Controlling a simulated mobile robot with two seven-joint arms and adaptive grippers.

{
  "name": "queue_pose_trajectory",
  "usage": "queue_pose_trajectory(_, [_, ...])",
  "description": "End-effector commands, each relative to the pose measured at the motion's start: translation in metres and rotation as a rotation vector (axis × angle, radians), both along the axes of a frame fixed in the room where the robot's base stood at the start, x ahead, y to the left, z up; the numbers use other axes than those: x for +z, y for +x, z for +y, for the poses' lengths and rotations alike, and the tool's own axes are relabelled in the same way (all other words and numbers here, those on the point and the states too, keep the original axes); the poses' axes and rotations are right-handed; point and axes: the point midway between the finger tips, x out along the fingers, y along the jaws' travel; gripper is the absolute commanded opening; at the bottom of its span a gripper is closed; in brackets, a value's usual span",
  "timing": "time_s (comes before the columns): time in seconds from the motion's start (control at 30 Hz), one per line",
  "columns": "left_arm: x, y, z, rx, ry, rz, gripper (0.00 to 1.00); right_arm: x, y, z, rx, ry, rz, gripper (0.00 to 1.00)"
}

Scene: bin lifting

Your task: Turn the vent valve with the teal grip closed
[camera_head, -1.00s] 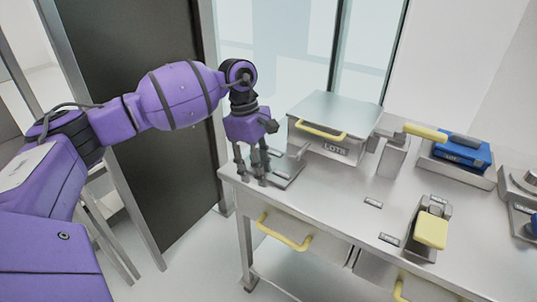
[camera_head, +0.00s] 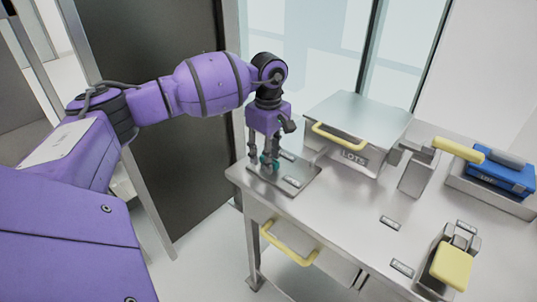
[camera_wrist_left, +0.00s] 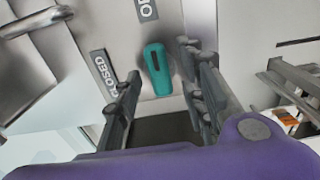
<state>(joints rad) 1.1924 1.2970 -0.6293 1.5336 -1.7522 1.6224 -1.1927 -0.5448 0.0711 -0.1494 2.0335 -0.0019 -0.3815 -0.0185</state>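The vent valve's teal grip (camera_wrist_left: 157,68) shows clearly in the left wrist view, beside a label reading CLOSED (camera_wrist_left: 103,73) and below a partly cut-off second label (camera_wrist_left: 146,10). It points toward neither label squarely. My left gripper (camera_wrist_left: 160,100) is open, its fingers spread to either side of the grip, with a gap on the left and the right fingers closer. My right gripper is not in view.
A LOTS box (camera_head: 365,124) with a yellow handle stands right of the plate. A blue case (camera_head: 500,176) and a yellow-padded fixture (camera_head: 452,266) are farther right. A drawer with a yellow handle (camera_head: 287,245) is below the table's front edge.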

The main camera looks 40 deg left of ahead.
Motion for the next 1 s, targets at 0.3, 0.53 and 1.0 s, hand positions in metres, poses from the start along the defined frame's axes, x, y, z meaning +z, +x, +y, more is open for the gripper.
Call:
queue_pose_trajectory(0.3, [-0.0027, -0.0002, 0.0, 0.0, 0.0, 0.0, 0.34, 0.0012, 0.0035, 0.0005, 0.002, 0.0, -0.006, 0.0])
queue_pose_trajectory(0.53, [-0.0026, -0.0001, -0.0001, 0.001, -0.001, 0.001, 0.03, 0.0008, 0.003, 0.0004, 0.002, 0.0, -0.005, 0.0])
queue_pose_trajectory(1.0, [-0.0019, 0.0, -0.0002, 0.073, -0.001, 0.0, 0.0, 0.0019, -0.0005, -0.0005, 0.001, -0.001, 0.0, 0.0])
